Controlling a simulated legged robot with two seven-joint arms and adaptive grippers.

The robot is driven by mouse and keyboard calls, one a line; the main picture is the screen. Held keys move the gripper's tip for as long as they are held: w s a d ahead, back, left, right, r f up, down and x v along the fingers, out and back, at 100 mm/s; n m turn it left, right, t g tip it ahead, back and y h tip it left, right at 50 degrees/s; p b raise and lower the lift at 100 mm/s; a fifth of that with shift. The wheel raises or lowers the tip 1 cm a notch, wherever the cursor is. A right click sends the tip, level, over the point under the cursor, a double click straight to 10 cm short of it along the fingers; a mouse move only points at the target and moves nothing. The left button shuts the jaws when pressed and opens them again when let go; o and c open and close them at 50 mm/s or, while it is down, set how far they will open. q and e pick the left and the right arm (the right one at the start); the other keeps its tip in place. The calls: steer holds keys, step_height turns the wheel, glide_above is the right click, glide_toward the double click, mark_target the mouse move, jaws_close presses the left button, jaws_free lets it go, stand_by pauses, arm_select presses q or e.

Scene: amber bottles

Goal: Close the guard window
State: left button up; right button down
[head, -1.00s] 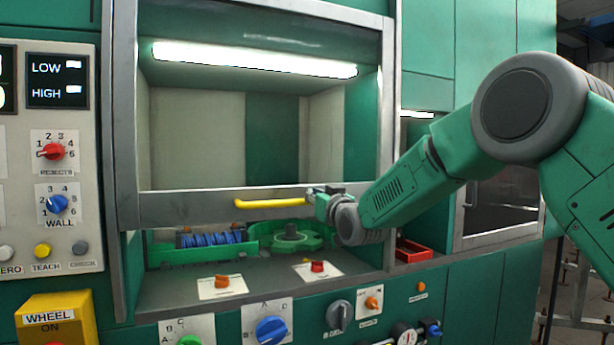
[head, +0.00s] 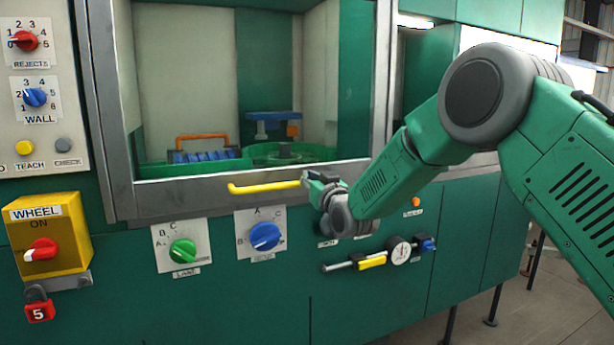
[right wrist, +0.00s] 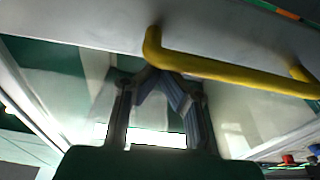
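The guard window (head: 150,205) is a grey-framed glass panel on the green machine. In the head view its lower rail meets the green front panel, with no open gap visible below. A yellow handle (head: 262,187) runs along the rail; it also shows in the right wrist view (right wrist: 225,72). My right gripper (head: 309,182) is at the right end of the handle. In the right wrist view its fingertips (right wrist: 160,76) come together right at the handle's edge, with nothing seen between them. Whether they touch the handle is unclear. My left gripper is not in view.
Below the rail are a green knob (head: 183,251) and a blue knob (head: 265,236). A yellow wheel switch box (head: 62,232) sticks out at the left, with a red padlock (head: 39,309) under it. Behind the glass are a green tray and blue parts. Floor shows at the right.

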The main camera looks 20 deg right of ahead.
steer(key=shift+a+f+p, duration=0.15)
steer(key=shift+a+p, duration=0.1)
steer(key=shift+p, duration=0.05)
steer(key=r, duration=0.1)
steer(key=r+p, duration=0.2)
steer(key=shift+w+d+r, duration=0.2)
steer(key=shift+d+r, duration=0.1)
steer(key=shift+r, duration=0.05)
steer(key=s, duration=0.8)
steer(key=s+a+f+g, duration=0.1)
steer(key=s+f+g, duration=0.2)
steer(key=s+f, duration=0.55)
steer(key=s+a+f+g, duration=0.1)
steer(key=s+f+g, duration=0.2)
steer(key=f, duration=1.1)
steer(key=s+a+f+g, duration=0.1)
steer(key=s+f+g, duration=0.2)
steer(key=s+f, duration=0.55)
steer(key=s+f+g, duration=0.3)
steer(key=s+f, duration=0.2)
steer(key=s, duration=0.4)
steer(key=s+f+g, duration=0.3)
steer(key=s+f, duration=0.2)
steer(key=s, duration=0.5)
steer(key=s+f+g, duration=0.4)
steer(key=s+f, duration=0.1)
steer(key=s, duration=0.4)
steer(key=shift+s+f+h, duration=0.2)
steer(key=shift+s+h, duration=0.1)
steer(key=shift+s, duration=0.1)
